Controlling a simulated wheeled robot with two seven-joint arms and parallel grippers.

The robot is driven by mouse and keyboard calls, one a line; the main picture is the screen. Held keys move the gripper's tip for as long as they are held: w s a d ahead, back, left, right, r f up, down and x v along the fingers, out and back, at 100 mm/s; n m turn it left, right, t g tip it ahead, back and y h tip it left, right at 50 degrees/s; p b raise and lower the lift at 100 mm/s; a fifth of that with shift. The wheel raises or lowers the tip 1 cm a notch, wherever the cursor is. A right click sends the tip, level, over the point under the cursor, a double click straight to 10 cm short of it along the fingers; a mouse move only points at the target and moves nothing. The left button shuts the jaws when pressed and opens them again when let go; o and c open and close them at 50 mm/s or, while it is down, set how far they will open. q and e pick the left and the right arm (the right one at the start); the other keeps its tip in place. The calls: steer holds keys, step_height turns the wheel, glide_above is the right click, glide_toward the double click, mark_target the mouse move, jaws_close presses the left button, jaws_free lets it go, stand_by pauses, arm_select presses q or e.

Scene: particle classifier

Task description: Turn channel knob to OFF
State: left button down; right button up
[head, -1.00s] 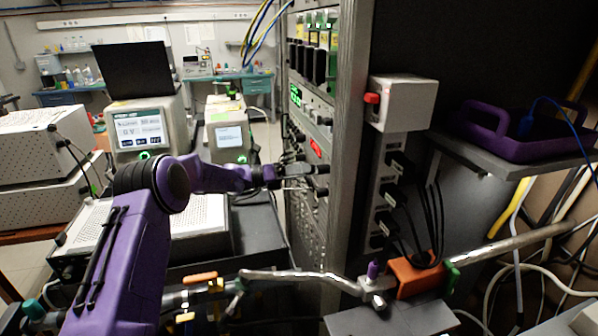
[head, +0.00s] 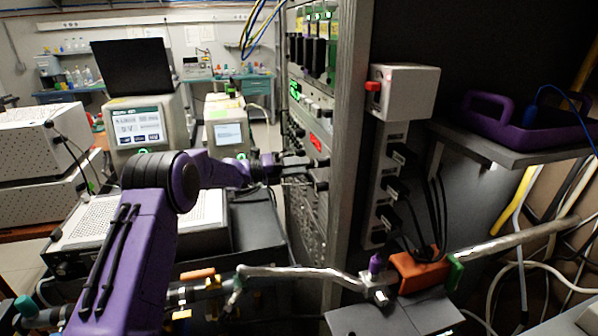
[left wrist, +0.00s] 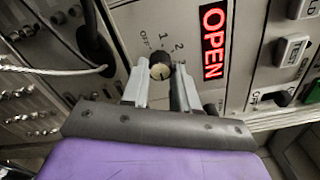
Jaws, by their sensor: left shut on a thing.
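The channel knob (left wrist: 160,67) is a small round dark knob with a pale face on the rack panel, seen in the left wrist view. Labels OFF, 1 and 2 are printed around its upper side. A light mark shows on its face, but I cannot tell for sure which label it points to. My left gripper (left wrist: 160,82) is shut on the knob, one finger on each side. In the head view my left gripper (head: 318,173) reaches the rack front from the left; the knob is hidden there. My right gripper is not in view.
A red lit OPEN sign (left wrist: 214,41) sits right of the knob. A grey cable (left wrist: 60,71) runs at the left. In the head view, the rack's edge post (head: 347,120) stands right of the gripper, and a metal pipe (head: 290,271) crosses below.

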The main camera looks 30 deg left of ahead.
arm_select(q)
steer(key=m+p, duration=1.2)
steer(key=m, duration=1.9)
steer(key=shift+f+m, duration=0.15)
steer(key=shift+m, duration=0.25)
stand_by(0.4)
stand_by(0.4)
steer(key=c, duration=0.8)
jaws_free()
steer(key=shift+c, duration=0.2)
